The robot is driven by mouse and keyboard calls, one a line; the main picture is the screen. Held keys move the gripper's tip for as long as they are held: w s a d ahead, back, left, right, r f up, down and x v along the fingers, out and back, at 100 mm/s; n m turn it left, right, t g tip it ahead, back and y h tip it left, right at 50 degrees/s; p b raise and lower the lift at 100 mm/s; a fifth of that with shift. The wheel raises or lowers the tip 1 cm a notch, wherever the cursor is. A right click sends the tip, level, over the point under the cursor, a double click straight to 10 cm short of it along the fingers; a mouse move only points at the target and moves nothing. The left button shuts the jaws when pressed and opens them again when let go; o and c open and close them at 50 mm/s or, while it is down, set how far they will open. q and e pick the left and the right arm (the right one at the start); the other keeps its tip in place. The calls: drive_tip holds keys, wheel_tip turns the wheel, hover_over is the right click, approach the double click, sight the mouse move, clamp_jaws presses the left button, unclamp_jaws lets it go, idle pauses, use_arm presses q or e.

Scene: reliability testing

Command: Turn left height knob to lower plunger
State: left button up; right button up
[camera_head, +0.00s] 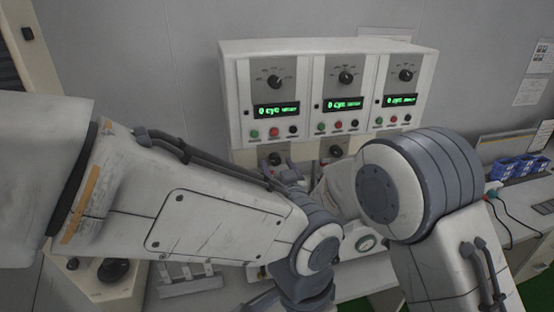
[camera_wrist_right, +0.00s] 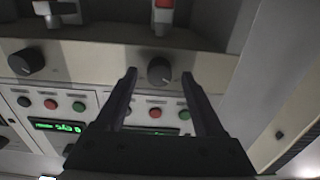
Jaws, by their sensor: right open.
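The left height knob (camera_wrist_right: 159,71) is a round dark knob on a pale panel strip, seen upside down in the right wrist view. My right gripper (camera_wrist_right: 159,77) is open, with one dark finger on each side of this knob; I cannot tell whether either touches it. In the head view the left height knob (camera_head: 275,159) is small and partly covered near my arm. The other knob (camera_head: 336,151) sits to its right and also shows in the right wrist view (camera_wrist_right: 26,62). I cannot make out the plunger clearly. My left gripper is not in view.
A white control box (camera_head: 330,47) with three dials, green displays and several buttons stands above the knobs. My arms cover much of the bench front. Blue bins (camera_head: 520,167) stand at the right.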

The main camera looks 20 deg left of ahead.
drive_tip(key=shift+w+a, duration=0.15)
drive_tip(key=shift+w, duration=0.15)
